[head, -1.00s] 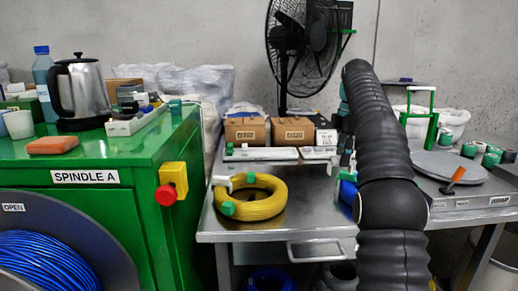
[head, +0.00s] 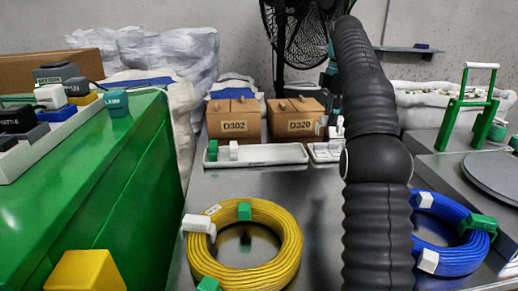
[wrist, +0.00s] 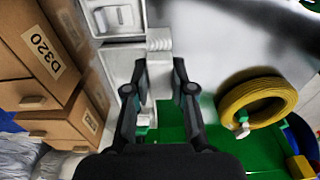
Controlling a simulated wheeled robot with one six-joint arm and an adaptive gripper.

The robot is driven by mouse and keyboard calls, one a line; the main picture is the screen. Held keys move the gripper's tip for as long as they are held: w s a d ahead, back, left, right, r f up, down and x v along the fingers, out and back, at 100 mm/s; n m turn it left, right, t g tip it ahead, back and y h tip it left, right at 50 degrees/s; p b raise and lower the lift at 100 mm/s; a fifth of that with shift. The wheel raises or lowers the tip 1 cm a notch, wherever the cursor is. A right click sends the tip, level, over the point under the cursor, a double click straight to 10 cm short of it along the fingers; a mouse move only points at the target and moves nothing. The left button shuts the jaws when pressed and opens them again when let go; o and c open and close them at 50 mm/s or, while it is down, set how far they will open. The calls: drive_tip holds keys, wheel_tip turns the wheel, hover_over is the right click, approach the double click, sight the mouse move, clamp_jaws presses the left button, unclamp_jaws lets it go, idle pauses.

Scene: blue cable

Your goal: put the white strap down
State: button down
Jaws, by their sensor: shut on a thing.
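The white strap (wrist: 159,78) is a pale block between the two fingers of my gripper (wrist: 159,68) in the wrist view. The fingers are shut on its sides, and it is held above the grey metal table. A pale tray with compartments (wrist: 124,55) lies just left of it there. In the head view my black arm reaches toward the back and hides most of the gripper. A white piece (head: 338,127) shows at the arm's left edge, but I cannot tell whether it is the held strap.
A long white tray (head: 270,154) and a short tray (head: 320,153) lie before boxes D302 (head: 233,126) and D320 (head: 300,126). A yellow coil (head: 280,262) and blue coil (head: 445,258) carry white and green pieces. Bare table lies between the yellow coil and long tray.

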drive_tip(key=w+a+f, duration=0.1)
drive_tip(key=a+f, duration=0.1)
drive_tip(key=a, duration=0.1)
drive_tip(key=w+a+f, duration=0.2)
drive_tip(key=a, duration=0.2)
drive_tip(key=w+a+f, duration=0.1)
drive_tip(key=a+f, duration=0.2)
drive_tip(key=shift+w+a, duration=0.25)
drive_tip(key=shift+w, duration=0.05)
drive_tip(key=shift+f, duration=1.95)
drive_tip(key=shift+f, duration=0.15)
drive_tip(key=c, duration=1)
unclamp_jaws()
drive_tip(key=shift+d+r, duration=0.2)
drive_tip(key=shift+r, duration=3.65)
